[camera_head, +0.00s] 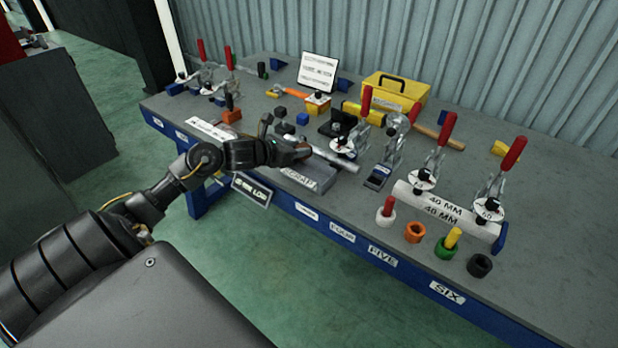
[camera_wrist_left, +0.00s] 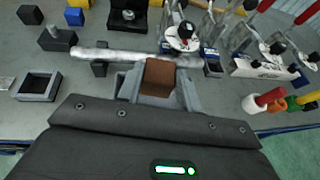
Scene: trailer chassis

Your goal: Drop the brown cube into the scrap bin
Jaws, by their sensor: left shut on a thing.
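The brown cube (camera_wrist_left: 159,77) sits between the fingers of my left gripper (camera_wrist_left: 158,88) in the left wrist view, and the gripper is shut on it. In the head view my left gripper (camera_head: 292,152) is above the bench's front edge, just behind and over a grey bin with a "SCRAP" label (camera_head: 300,178). The cube is hard to make out there. The bin's inside is largely hidden by the gripper. I cannot tell the cube's height above the bin. My right gripper is not in view.
A silver bar (camera_head: 336,159) lies close to the gripper and also shows in the left wrist view (camera_wrist_left: 112,54). Red-handled toggle clamps (camera_head: 436,155) stand to the right. A yellow toolbox (camera_head: 395,92) is at the back. Coloured rings and pegs (camera_head: 415,231) sit near the front edge.

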